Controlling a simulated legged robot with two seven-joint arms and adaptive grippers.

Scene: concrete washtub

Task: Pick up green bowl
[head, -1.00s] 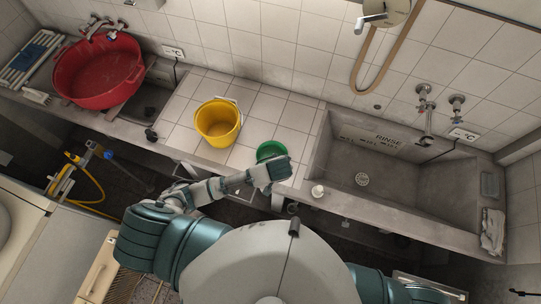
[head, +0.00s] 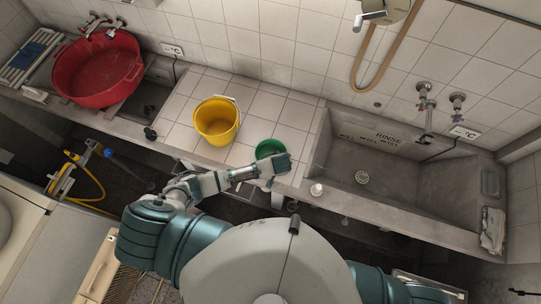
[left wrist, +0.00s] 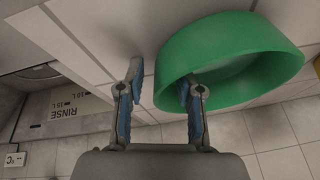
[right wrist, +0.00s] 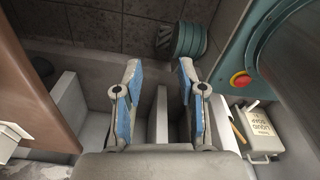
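The green bowl (head: 268,148) stands on the tiled counter (head: 256,108), between the yellow bucket and the rinse sink. My left gripper (head: 283,163) is at the bowl's near right side in the head view and hides part of it. In the left wrist view the bowl (left wrist: 232,48) is large and close. The left gripper (left wrist: 160,80) is open there: one finger is outside the bowl, the other overlaps the bowl's rim area. Whether either finger touches the bowl I cannot tell. My right gripper (right wrist: 158,75) is open and empty in the right wrist view.
A yellow bucket (head: 217,121) stands left of the bowl. The rinse sink (head: 400,185) is to the right, with a small white cup (head: 317,189) on its front edge. A red tub (head: 98,70) sits at the far left. Open tiles lie behind the bowl.

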